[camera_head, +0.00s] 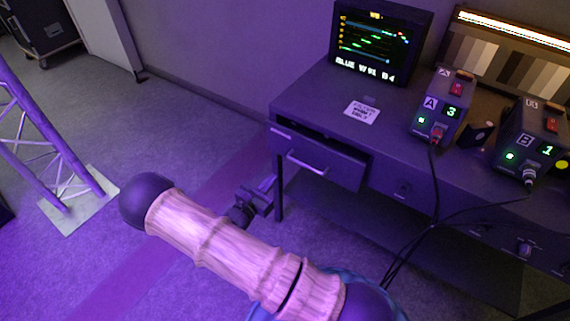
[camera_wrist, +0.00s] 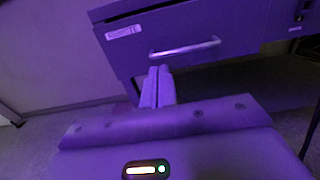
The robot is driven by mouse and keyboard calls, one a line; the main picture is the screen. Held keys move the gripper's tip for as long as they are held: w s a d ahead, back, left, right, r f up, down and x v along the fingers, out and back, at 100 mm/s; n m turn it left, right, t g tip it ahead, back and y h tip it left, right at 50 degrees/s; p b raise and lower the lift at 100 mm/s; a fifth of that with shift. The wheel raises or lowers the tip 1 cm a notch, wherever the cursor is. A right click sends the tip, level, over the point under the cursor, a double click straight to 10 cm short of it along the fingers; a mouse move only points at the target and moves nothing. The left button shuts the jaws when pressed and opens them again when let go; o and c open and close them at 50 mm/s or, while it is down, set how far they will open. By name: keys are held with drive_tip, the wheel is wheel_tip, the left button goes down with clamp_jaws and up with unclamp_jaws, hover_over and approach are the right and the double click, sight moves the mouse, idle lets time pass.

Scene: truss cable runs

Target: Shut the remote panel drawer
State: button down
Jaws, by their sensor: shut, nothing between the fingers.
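The remote panel drawer (camera_head: 318,157) is at the left front of the dark desk and stands partly pulled out, with a dark gap showing above its front. Its bar handle (camera_head: 307,163) is on the front face. In the wrist view the drawer front (camera_wrist: 125,55) carries a pale label strip, and the handle (camera_wrist: 185,47) lies just above my fingertips. My gripper (camera_wrist: 158,71) is shut and empty, its fingers pointing at the drawer front near the handle's left end; I cannot tell if they touch. In the head view my gripper (camera_head: 262,190) is left of and below the drawer.
Black cables (camera_head: 435,190) hang over the desk's front. A truss tower (camera_head: 50,140) stands at the left. Floor between is clear.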

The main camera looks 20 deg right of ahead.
sight(299, 149)
drive_tip(key=x, duration=1.3)
drive_tip(key=shift+w+d, duration=0.2)
drive_tip(key=shift+d, duration=0.05)
